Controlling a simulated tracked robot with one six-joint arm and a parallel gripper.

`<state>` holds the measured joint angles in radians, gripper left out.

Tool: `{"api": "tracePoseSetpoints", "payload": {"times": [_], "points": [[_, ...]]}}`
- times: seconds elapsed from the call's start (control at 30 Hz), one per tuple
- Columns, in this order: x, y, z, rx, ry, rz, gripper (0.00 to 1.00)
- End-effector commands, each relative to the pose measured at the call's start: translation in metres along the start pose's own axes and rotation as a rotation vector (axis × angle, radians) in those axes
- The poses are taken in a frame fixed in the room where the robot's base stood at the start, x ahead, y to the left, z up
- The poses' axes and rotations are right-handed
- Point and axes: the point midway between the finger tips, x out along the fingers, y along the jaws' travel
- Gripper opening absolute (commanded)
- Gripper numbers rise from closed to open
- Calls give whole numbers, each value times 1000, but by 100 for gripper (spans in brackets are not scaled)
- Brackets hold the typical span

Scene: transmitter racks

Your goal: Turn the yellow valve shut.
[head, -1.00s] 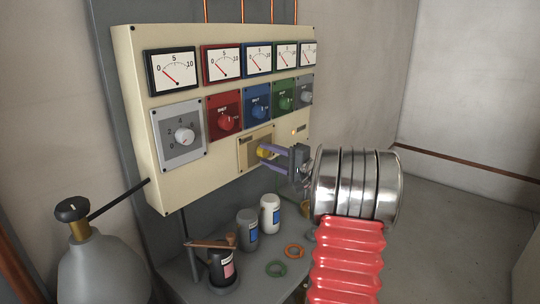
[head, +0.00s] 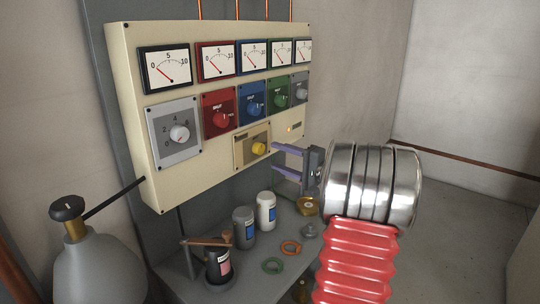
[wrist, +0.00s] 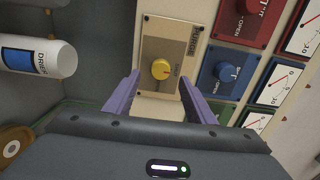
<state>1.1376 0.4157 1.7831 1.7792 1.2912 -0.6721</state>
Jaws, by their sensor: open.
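The yellow valve is a round yellow knob (head: 259,148) on a tan plate (head: 240,156) low on the cream panel. In the wrist view the knob (wrist: 160,69) is near the middle, on its plate marked PURGE, with a small dark mark on its face. I cannot tell for sure which way it is set. My gripper (head: 274,159) is open and empty, its purple fingers pointing at the panel, apart from the knob. In the wrist view the fingers (wrist: 160,82) lie either side of and below the knob, with a gap between them.
Red (head: 221,119), blue (head: 253,108) and green (head: 280,97) knobs sit above the plate, under several dials. A shelf below bears a white bottle (head: 266,211), a grey bottle (head: 243,228), a dark canister (head: 219,266) and rings. A grey tank (head: 95,265) stands left.

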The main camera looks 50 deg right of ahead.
Motion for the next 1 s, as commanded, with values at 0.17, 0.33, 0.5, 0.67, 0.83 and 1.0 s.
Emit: {"api": "tracePoseSetpoints", "payload": {"times": [0.17, 0.33, 0.5, 0.67, 0.83, 1.0], "points": [[-33, 0, -1, 1, 2, 0, 50], [-59, 1, -1, 1, 2, 1, 50], [-72, 1, 0, 1, -1, 1, 50], [-74, 1, 0, 1, -2, 1, 50], [-74, 1, 0, 1, -2, 1, 50], [-74, 1, 0, 1, -2, 1, 50]]}}
